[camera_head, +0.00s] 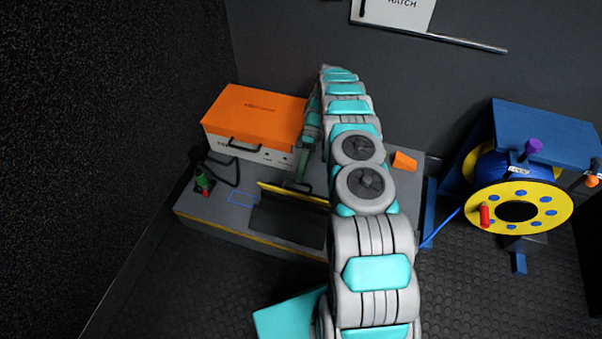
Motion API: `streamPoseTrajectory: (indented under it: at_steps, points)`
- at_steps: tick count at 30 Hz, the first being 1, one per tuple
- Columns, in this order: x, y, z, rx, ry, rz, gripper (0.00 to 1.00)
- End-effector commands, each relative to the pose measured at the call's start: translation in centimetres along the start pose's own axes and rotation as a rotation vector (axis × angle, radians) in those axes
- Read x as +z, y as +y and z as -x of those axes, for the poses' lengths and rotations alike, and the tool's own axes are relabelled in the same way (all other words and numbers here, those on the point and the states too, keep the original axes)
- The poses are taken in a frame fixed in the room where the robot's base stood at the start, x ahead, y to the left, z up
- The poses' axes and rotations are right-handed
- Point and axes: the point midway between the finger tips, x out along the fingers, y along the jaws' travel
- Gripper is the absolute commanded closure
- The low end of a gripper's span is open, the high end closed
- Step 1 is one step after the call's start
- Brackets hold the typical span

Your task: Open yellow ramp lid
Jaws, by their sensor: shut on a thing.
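The yellow ramp lid (275,190) shows as a thin yellow strip, seen nearly edge-on, at the far edge of a dark rectangular opening (285,222) in the grey platform (215,216). It looks raised from the platform top. My arm arches over the platform and its end comes down behind the lid. My gripper (299,184) is at the lid, shut on a part of it; the exact grip is small and partly hidden. My arm hides the right end of the lid and of the opening.
An orange-topped white case (252,155) stands behind the lid. A green-and-red lever (203,181) and a black cable are on the platform's left. A small orange block (404,161) lies right of my arm. A blue cable reel with yellow flange (548,207) stands at right.

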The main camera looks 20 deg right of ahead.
Motion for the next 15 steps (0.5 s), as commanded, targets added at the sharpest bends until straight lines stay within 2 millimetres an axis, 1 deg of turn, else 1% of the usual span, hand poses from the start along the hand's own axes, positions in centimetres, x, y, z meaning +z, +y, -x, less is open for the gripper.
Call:
streamPoseTrajectory:
  at_steps: [1, 6, 9, 15]
  points:
    - [-0.05, 0.16, -0.17, 0.001, -0.001, 0.0, 0.84]
    - [-0.03, 0.11, -0.11, 0.001, -0.001, 0.0, 0.65]
    - [-0.02, 0.08, -0.07, 0.001, -0.001, 0.0, 0.57]
    - [-0.01, 0.03, -0.02, 0.001, -0.001, 0.0, 0.57]
